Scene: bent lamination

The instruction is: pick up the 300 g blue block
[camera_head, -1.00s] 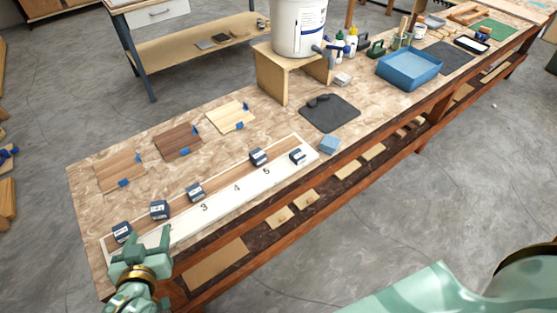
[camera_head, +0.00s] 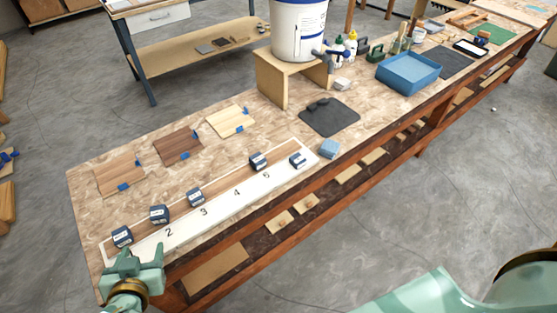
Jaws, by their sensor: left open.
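The labels are too small to read, so I cannot tell which block is 300 g. My left gripper (camera_head: 139,254) is open and empty at the board's near left end, just in front of the nearest block. My right gripper is not in view.
Wood samples (camera_head: 178,147) lie behind the board. A dark mat (camera_head: 330,117), a wooden stand (camera_head: 285,80) with a white bucket (camera_head: 298,28), and a blue tray (camera_head: 408,72) stand farther along the bench.

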